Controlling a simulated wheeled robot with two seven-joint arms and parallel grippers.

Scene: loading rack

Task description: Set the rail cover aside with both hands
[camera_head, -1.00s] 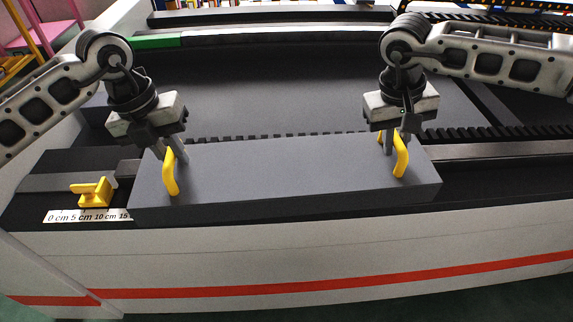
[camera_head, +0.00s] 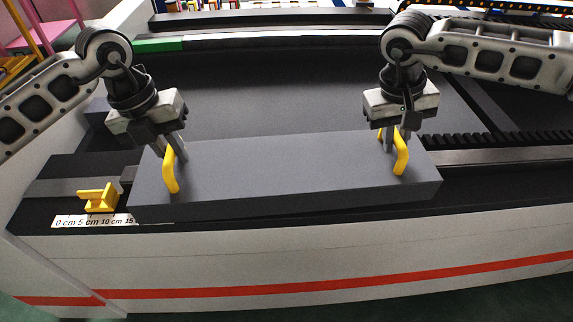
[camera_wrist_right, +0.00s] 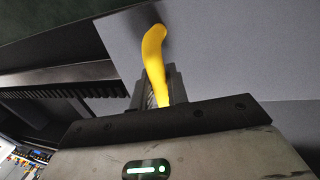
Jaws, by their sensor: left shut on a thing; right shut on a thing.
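The rail cover (camera_head: 285,170) is a long grey box with a yellow handle near each end. It appears level and slightly above the rail bed, with a dark strip under its front edge. My left gripper (camera_head: 175,148) is shut on the left handle (camera_head: 170,174). My right gripper (camera_head: 394,140) is shut on the right handle (camera_head: 402,155). The right wrist view shows this yellow handle (camera_wrist_right: 154,60) running down between the fingers, with the cover's grey top (camera_wrist_right: 225,50) behind it. The fingertips are partly hidden by the handles.
A yellow stop (camera_head: 98,199) sits on the rail left of the cover, behind a centimetre scale (camera_head: 90,221). A toothed rack (camera_head: 480,138) and bare rail show to the right. A wide dark bed (camera_head: 290,85) behind the cover is clear.

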